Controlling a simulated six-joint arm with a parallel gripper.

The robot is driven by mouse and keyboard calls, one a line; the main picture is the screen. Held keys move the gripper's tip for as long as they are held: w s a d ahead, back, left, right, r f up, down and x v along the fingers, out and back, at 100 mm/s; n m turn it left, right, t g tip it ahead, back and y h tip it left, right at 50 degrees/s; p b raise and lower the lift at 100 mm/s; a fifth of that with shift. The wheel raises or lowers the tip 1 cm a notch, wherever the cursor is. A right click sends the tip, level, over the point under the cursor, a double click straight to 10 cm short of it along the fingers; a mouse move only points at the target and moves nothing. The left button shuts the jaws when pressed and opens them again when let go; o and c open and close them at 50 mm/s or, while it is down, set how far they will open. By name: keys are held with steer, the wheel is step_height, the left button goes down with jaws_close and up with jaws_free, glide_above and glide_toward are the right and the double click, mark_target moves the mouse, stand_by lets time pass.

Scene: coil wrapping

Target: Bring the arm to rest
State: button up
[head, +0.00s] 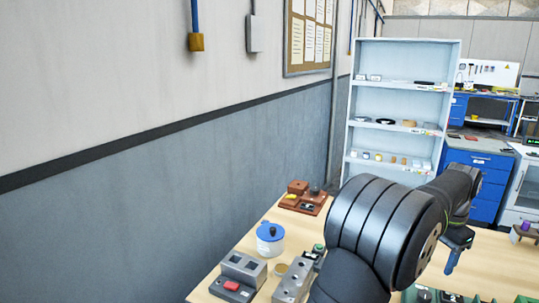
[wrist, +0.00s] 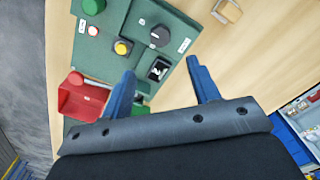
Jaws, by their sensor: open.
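My gripper (wrist: 163,85) shows in the wrist view with its two blue fingers spread apart and nothing between them. It is above the wooden table (wrist: 225,60), near the edge of a green panel (wrist: 108,40). In the head view, a blue finger of my gripper (head: 453,262) hangs over the right part of the table. My dark arm crosses the lower right of the head view and hides part of the table.
A white pot with a blue lid (head: 270,240), a grey box with a red button (head: 238,277) and a brown wooden block set (head: 304,198) stand on the table's left side. A red bin (wrist: 80,97) sits by the green panel.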

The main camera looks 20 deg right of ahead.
mark_target(425, 294)
step_height(425, 294, down, 12)
steer(key=shift+f, duration=0.15)
steer(key=shift+f+n, duration=0.1)
steer(key=shift+n, duration=0.2)
steer(key=n, duration=0.7)
steer(key=shift+n, duration=0.4)
steer(key=n, duration=0.4)
steer(key=shift+n, duration=2.3)
